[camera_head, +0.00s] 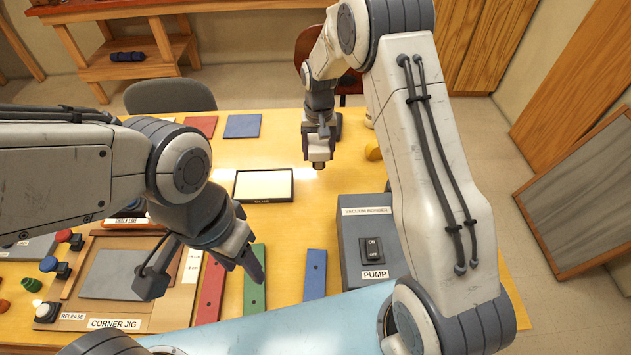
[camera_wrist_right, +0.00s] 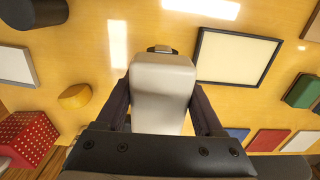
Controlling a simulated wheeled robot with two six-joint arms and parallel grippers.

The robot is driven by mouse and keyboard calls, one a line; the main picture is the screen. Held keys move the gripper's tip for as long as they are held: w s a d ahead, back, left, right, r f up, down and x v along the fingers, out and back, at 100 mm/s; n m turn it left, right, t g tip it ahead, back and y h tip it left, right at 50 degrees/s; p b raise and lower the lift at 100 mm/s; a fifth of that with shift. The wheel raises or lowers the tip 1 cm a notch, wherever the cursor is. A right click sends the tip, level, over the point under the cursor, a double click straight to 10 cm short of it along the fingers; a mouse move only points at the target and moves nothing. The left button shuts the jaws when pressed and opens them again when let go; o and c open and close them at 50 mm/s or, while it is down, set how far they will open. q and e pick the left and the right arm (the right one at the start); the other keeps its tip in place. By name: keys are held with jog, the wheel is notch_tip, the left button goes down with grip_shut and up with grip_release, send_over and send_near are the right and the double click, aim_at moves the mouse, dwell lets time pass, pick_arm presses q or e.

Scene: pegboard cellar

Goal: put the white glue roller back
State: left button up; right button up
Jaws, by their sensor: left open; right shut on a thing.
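The white glue roller (camera_wrist_right: 162,88) is between the fingers of my right gripper (camera_wrist_right: 160,108) in the right wrist view, its pale body pointing away from the wrist. A small dark and metal tip shows at its far end.
The framed pale pad (camera_head: 263,198) lies mid-table. A dark pump box (camera_head: 352,250) stands at right front. Red (camera_head: 210,290), green (camera_head: 254,290) and blue (camera_head: 315,275) strips lie in front. A yellow round thing (camera_wrist_right: 75,96) and red dotted box (camera_wrist_right: 30,135) are nearby.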

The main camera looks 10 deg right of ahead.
jog(key=p, duration=0.2)
send_over(318, 187)
notch_tip(318, 187, down, 7)
jog(key=shift+w+f, duration=0.1)
notch_tip(318, 187, down, 3)
jog(key=shift+f+p, duration=0.1)
jog(key=shift+p, duration=0.25)
jog(key=shift+f, duration=0.5)
jog(key=shift+f, duration=0.1)
jog(key=o, duration=1.3)
